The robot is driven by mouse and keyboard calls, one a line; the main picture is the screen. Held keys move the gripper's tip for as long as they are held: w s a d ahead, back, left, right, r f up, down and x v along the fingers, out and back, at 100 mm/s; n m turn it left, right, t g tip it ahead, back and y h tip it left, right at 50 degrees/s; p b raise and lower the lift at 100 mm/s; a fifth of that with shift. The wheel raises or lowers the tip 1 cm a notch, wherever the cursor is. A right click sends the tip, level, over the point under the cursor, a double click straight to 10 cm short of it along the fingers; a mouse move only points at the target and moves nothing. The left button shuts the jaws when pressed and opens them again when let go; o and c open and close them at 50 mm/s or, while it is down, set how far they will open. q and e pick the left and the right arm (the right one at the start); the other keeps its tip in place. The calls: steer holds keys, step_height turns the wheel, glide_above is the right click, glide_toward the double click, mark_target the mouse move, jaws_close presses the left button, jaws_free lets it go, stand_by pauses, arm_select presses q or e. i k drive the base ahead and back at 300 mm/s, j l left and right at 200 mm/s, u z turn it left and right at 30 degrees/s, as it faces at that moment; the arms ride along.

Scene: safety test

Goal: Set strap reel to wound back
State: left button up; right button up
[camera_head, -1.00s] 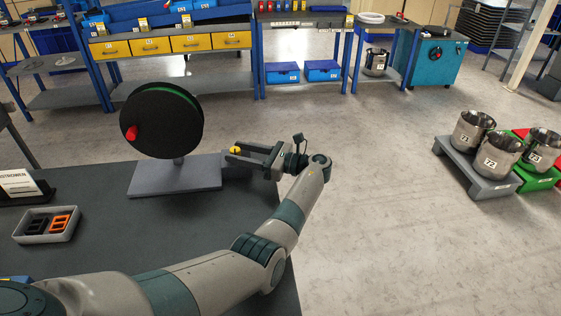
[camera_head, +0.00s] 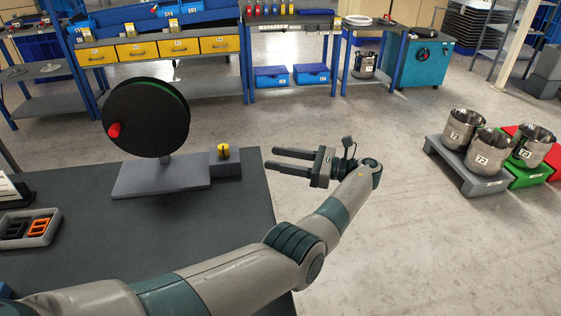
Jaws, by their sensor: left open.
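The strap reel (camera_head: 150,112) is a large black disc with a green strap edge, upright on a post above a grey base (camera_head: 160,178). A red knob (camera_head: 114,130) sticks out at the left of its face. A small grey block with a yellow-and-black top (camera_head: 223,151) stands at the base's right end. My left gripper (camera_head: 270,157) is open and empty, to the right of that block and apart from it, by the table's right edge. Its fingers point left. My right gripper is not in view.
A grey tray (camera_head: 52,240) with black and orange parts lies on the dark table (camera_head: 190,231) at left. Steel pots (camera_head: 487,149) stand on low platforms at the right. Workbenches line the back. The floor between is clear.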

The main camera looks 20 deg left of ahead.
mark_target(145, 117)
steer(key=l, duration=0.75)
steer(key=i+l, duration=0.1)
steer(key=l, duration=0.65)
